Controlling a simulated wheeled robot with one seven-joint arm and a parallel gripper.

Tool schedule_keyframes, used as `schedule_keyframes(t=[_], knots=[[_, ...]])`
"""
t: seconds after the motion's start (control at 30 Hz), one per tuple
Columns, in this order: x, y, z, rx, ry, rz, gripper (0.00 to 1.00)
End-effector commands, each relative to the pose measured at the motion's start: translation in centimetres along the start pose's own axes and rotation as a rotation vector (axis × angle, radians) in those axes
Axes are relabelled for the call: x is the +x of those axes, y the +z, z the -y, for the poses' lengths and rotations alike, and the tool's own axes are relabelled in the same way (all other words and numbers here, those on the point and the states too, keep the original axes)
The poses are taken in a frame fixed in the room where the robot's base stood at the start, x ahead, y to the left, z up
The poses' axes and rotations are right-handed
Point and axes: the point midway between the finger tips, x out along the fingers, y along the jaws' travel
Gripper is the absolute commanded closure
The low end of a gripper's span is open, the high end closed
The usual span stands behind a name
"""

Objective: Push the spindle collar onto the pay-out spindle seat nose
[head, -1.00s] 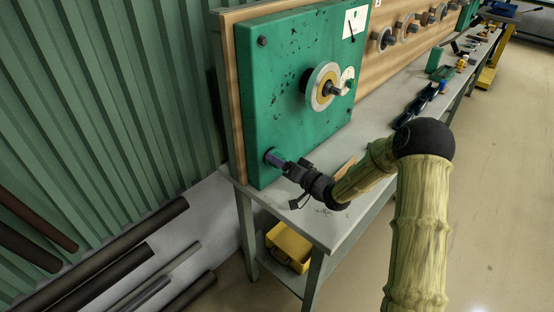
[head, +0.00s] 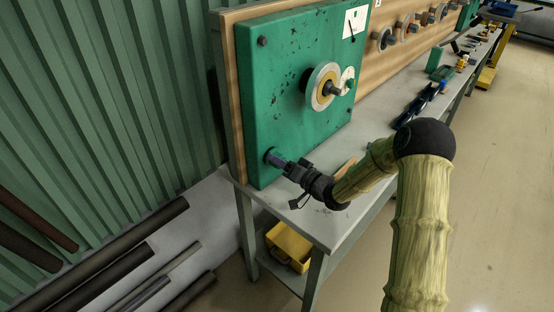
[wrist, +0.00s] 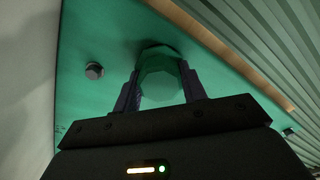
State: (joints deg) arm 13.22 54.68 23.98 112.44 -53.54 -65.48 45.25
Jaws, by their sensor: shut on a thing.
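My gripper (head: 279,160) is at the lower left corner of the green panel (head: 290,125), its bluish fingers close to the panel face. In the wrist view my gripper (wrist: 161,88) is shut on a pale green faceted piece (wrist: 160,75), which I take to be the spindle collar. The collar sits between both fingers, with its far side close to the panel. A dark shadow lies on the panel around its far end. The seat nose is hidden behind the collar and fingers, so I cannot tell how far the collar is on.
A grey disc with a yellow hub (head: 323,86) sticks out of the panel above right. A bolt head (wrist: 94,70) is left of the gripper in the wrist view. The workbench (head: 330,225) lies below my wrist; a yellow bin (head: 288,247) is underneath. Dark pipes lie on the left.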

Motion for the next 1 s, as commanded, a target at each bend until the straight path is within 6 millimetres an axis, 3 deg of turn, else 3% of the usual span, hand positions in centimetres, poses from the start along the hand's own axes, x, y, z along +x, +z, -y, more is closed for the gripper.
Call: schedule_keyframes(t=[1.0], knots=[[-1.5,-0.1,0.0,-0.001,0.000,-0.002,0.86]])
